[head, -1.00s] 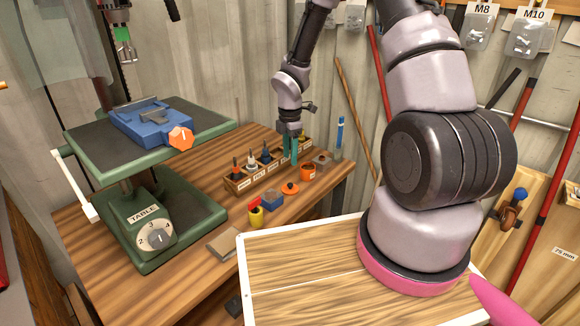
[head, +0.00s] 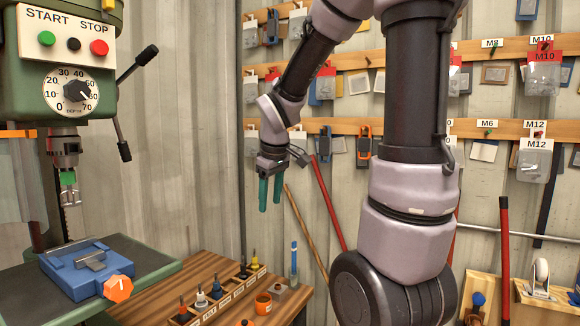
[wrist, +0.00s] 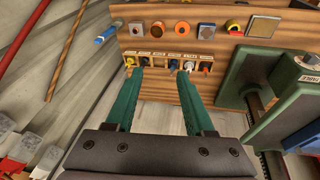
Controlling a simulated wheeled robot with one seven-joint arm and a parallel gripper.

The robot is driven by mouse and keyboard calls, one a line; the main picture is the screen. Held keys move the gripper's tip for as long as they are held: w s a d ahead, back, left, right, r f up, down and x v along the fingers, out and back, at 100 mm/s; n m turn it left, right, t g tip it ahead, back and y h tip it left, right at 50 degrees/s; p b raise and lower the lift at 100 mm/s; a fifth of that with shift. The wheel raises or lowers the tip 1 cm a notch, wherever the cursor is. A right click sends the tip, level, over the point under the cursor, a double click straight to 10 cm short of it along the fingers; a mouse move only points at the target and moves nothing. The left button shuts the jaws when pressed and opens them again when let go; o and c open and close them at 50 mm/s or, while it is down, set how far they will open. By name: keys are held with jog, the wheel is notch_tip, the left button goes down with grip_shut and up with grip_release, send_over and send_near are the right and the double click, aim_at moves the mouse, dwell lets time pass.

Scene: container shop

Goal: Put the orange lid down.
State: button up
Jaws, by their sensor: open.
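In the head view only a sliver of the lid (head: 247,322) shows at the bottom edge, in front of the orange container (head: 263,302). My gripper (head: 270,203) is high above the bench, its teal fingers pointing down, apart and empty. In the wrist view my gripper (wrist: 160,75) has nothing between its fingers and the lid is well beyond them.
A rack of labelled tools (head: 222,298) stands on the bench beside the container. A green drill press (head: 75,60) with a blue vise (head: 88,265) is on the left. Wall rails with hanging packets (head: 545,72) are behind my arm. The air around my gripper looks clear.

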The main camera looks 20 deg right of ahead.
jog(key=s+r+m+t+y, duration=0.2)
jog(key=s+r+m+t, duration=0.1)
jog(key=s+r+m, duration=0.7)
jog(key=s, duration=0.3)
jog(key=shift+s+a+r, duration=0.15)
jog(key=shift+s+a, duration=0.1)
jog(key=shift+s, duration=0.15)
jog(key=shift+o, duration=0.3)
